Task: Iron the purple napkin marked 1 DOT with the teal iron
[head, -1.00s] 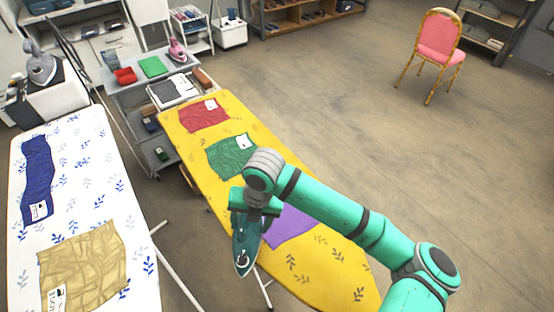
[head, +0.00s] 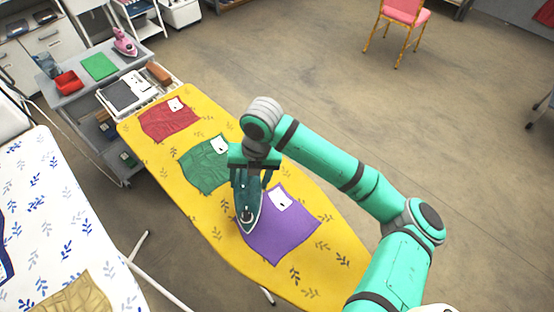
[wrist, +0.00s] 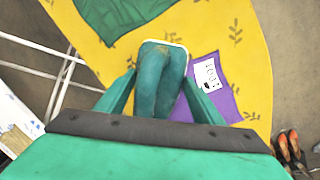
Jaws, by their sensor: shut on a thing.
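The purple napkin (head: 286,238) lies on the yellow ironing board (head: 232,250). Its white label (head: 282,200) shows near its upper corner, and in the wrist view the label (wrist: 207,76) carries a dot mark. My gripper (head: 252,168) is shut on the teal iron (head: 247,205). In the head view the iron overlaps the napkin's left edge; I cannot tell whether it touches the cloth or hovers. In the wrist view the iron (wrist: 160,75) sits between my fingers, just left of the label, hiding part of the napkin.
A green napkin (head: 203,168) and a red napkin (head: 165,122) lie further up the same board. A white patterned board (head: 70,215) with a tan napkin (head: 80,295) stands at left. A grey cart (head: 85,85) holds a pink iron (head: 125,43). Open floor is to the right.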

